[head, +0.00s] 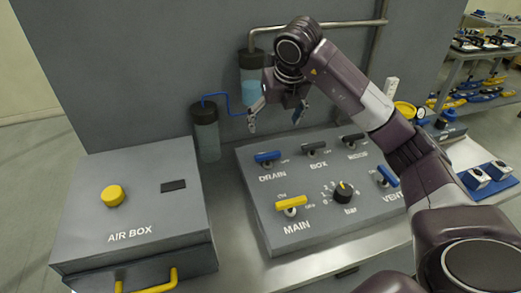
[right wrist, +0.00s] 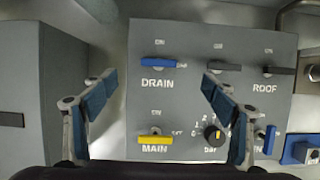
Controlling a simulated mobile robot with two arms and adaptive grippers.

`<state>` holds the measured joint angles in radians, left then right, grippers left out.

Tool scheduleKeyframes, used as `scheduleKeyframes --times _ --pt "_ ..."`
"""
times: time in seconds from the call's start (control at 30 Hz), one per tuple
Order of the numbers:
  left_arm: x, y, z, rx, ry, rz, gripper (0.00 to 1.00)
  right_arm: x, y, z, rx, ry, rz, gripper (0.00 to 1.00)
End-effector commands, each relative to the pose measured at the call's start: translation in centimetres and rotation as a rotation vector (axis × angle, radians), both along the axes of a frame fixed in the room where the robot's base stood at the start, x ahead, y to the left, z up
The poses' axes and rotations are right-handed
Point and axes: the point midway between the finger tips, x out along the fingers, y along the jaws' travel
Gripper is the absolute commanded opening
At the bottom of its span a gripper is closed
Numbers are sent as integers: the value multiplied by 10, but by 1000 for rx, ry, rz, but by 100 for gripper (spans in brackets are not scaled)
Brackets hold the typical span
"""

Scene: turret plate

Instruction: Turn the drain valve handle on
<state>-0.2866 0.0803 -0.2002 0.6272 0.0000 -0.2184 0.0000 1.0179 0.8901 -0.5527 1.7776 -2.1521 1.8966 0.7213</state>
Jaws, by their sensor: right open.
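The drain valve handle (head: 267,156) is a blue bar at the upper left of the grey sloped panel (head: 262,205), above the word DRAIN. It lies crosswise, its right end by the OFF label, with the ON mark above it in the right wrist view. My right gripper (head: 275,117) is open and empty above the back left of the panel, apart from the handle. In the right wrist view, the blue handle (right wrist: 157,62) shows between and just beyond the two spread fingers (right wrist: 159,79). My left gripper is in neither view.
The panel also bears the dark BOX handle (head: 315,148), a dark ROOF handle (right wrist: 279,71), the yellow MAIN handle (head: 291,203), a bar knob (head: 343,191) and a blue VENT handle (head: 387,176). The air box (head: 150,200) stands left; bottles (head: 206,135) and a pipe stand behind.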

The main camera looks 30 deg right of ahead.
Motion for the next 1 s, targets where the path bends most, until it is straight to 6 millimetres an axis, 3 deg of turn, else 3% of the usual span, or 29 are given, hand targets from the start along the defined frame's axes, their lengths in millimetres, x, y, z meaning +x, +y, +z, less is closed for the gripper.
scheduleKeyframes --times 0.03,0.5,0.67,1.0 --pt "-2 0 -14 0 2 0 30 0 0 -14 0 0 0 79" --pt "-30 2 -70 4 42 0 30 0 0 -68 1 0 1 79" --pt "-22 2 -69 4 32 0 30 3 0 -77 2 1 1 79" --pt "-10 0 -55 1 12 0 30 21 -4 -124 3 2 3 79"
